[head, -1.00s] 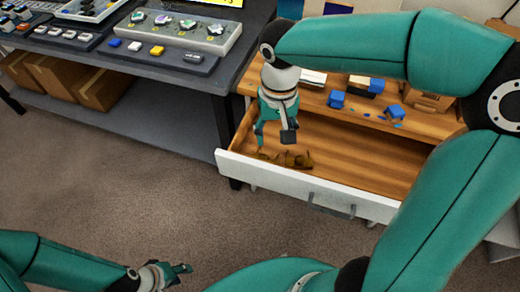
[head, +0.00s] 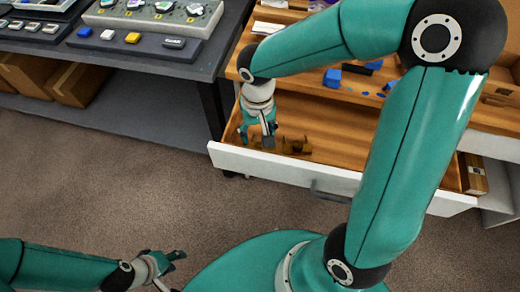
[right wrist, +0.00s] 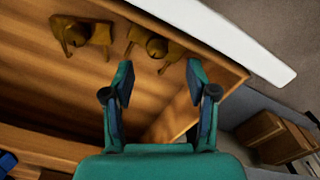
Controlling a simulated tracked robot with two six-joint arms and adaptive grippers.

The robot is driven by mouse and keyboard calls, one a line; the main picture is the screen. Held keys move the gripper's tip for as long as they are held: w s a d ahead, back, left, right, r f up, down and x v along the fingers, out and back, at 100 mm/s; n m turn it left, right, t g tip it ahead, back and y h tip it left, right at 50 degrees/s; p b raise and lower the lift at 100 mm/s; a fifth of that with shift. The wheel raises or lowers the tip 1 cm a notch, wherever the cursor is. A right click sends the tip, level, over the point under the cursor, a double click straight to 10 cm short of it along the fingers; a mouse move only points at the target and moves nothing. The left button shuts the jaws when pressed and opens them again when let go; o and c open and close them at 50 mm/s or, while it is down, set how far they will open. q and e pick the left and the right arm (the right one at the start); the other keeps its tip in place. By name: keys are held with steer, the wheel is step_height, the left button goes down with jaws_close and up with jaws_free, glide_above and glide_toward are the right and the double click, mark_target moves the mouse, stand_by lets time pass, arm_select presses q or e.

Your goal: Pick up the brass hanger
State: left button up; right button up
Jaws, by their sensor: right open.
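Two brass-coloured hangers lie in the open drawer (head: 335,178). In the right wrist view one hanger (right wrist: 80,34) is at the upper left, and the other (right wrist: 153,43) is just beyond my fingertips. In the head view one hanger (head: 297,146) shows right of my right gripper (head: 258,141); the other is largely hidden by it. My right gripper is low over the drawer's left part. In the right wrist view its fingers (right wrist: 160,76) are apart with nothing between them. My left gripper (head: 176,262) is over the floor, far from the drawer; its jaw opening is unclear.
The drawer's white front panel (head: 275,168) and side walls surround the hangers. Blue blocks (head: 332,77) lie on the wooden top above the drawer. A dark table (head: 170,60) with a grey tray stands to the left. A small box (head: 473,173) is at the drawer's right end.

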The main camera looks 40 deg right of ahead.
mark_target(259, 146)
steer(key=shift+s+d+f+b, duration=0.1)
steer(key=shift+f+b, duration=0.1)
steer(key=shift+f, duration=1.2)
steer(key=shift+s+f+b, duration=0.1)
steer(key=shift+f+b, duration=0.1)
steer(key=shift+f, duration=1.15)
jaws_close()
